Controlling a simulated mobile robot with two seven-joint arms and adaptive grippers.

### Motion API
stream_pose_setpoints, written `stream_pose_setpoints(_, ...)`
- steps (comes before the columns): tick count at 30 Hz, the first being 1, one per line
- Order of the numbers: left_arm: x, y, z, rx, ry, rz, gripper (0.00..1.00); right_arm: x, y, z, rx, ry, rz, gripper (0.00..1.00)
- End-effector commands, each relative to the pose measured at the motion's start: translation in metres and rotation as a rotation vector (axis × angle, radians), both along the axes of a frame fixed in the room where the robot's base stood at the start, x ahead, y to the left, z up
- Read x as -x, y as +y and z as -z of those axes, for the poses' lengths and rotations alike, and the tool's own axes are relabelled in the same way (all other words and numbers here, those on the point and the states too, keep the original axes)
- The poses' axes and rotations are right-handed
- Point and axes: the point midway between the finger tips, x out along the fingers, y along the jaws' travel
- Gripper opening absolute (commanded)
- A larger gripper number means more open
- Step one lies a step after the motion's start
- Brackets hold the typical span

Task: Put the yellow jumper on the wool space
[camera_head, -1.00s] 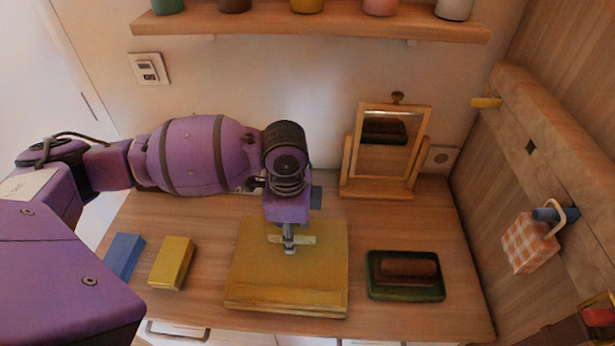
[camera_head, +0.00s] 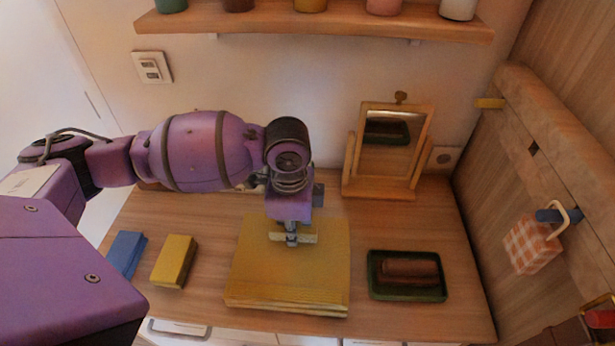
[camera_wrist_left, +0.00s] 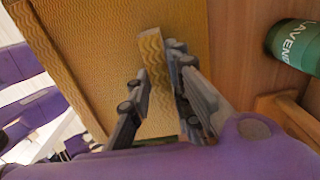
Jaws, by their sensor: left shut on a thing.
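The yellow jumper (camera_head: 285,278) lies folded flat as a broad ribbed slab on the wooden top, in the middle of the head view. A narrow paler strip stands up from its upper face. My left gripper (camera_head: 292,240) reaches down from behind and is shut on this strip. In the left wrist view the two fingers (camera_wrist_left: 160,95) flank the wavy yellow strip, with the jumper's ribbed surface (camera_wrist_left: 95,45) beyond. The jumper appears to rest on the top. I cannot pick out a wool space.
A blue block (camera_head: 125,254) and a small yellow block (camera_head: 174,261) lie left of the jumper. A dark green tray (camera_head: 407,292) with a brown roll lies right. A wooden mirror (camera_head: 388,150) stands behind; a checked bag (camera_head: 532,243) hangs right. White drawer fronts show below.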

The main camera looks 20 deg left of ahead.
Motion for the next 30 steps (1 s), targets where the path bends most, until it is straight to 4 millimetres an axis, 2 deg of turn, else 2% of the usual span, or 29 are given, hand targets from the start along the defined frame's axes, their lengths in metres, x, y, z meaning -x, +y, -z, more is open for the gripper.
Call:
stream_pose_setpoints(6, -0.001, 0.000, -0.030, 0.000, -0.006, 0.000, 0.00, -0.005, 0.001, -0.004, -0.001, -0.010, -0.001, 0.40)
stream_pose_setpoints(16, 0.050, -0.021, -0.094, 0.002, -0.011, 0.006, 0.00, -0.017, 0.005, -0.017, -0.008, -0.034, -0.005, 0.40)
stream_pose_setpoints(24, 0.101, -0.042, -0.114, 0.003, -0.006, 0.005, 0.00, -0.018, 0.010, -0.019, -0.015, -0.032, -0.010, 0.40)
stream_pose_setpoints(30, 0.122, -0.050, -0.122, 0.001, -0.003, 0.003, 0.00, -0.016, 0.011, -0.019, -0.016, -0.032, -0.010, 0.40)
